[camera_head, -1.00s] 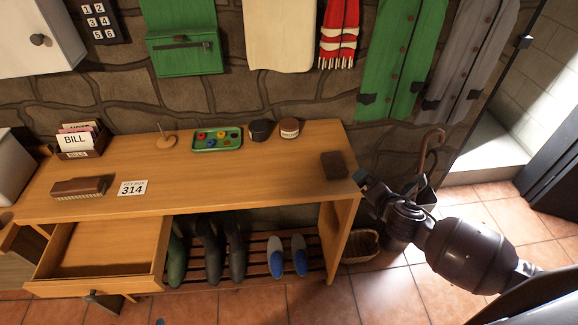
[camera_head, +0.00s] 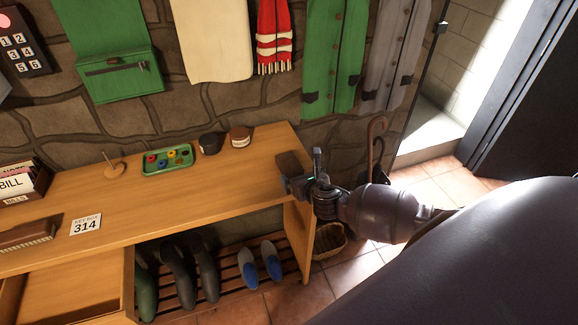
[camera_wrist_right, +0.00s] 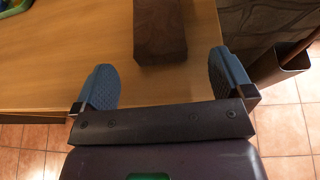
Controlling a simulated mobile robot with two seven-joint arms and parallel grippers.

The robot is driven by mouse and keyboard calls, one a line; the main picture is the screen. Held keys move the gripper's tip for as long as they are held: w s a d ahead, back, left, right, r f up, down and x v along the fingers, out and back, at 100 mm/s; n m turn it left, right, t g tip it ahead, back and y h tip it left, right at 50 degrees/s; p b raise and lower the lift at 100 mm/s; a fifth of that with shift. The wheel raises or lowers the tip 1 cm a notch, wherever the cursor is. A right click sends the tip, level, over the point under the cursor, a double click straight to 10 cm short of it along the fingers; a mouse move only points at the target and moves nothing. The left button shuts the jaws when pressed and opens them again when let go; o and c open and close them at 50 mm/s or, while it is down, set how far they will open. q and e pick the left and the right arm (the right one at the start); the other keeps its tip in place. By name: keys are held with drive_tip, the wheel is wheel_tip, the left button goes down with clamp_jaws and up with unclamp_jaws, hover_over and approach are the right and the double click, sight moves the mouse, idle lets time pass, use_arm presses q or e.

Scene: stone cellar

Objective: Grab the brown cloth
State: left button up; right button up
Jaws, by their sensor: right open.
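The brown cloth (camera_head: 287,161) looks like a dark, folded, block-shaped bundle. In the right wrist view the cloth (camera_wrist_right: 160,30) lies ahead of the open jaws, between the lines of the two blue-grey fingers (camera_wrist_right: 162,68). Nothing is between the fingertips, and the cloth's near end is just beyond or about level with them. My left gripper is not in view.
A brown jar (camera_head: 240,137), a dark jar (camera_head: 209,143) and a green tray (camera_head: 167,160) stand along the table's back. A basket (camera_head: 329,242) is on the floor below the right end. An umbrella stand is right of the table. The table's middle is clear.

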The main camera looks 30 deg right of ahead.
sight(293, 169)
drive_tip(key=shift+x, duration=2.9)
drive_tip(key=shift+a, duration=0.1)
drive_tip(key=shift+c, duration=0.5)
drive_tip(key=c, duration=0.9)
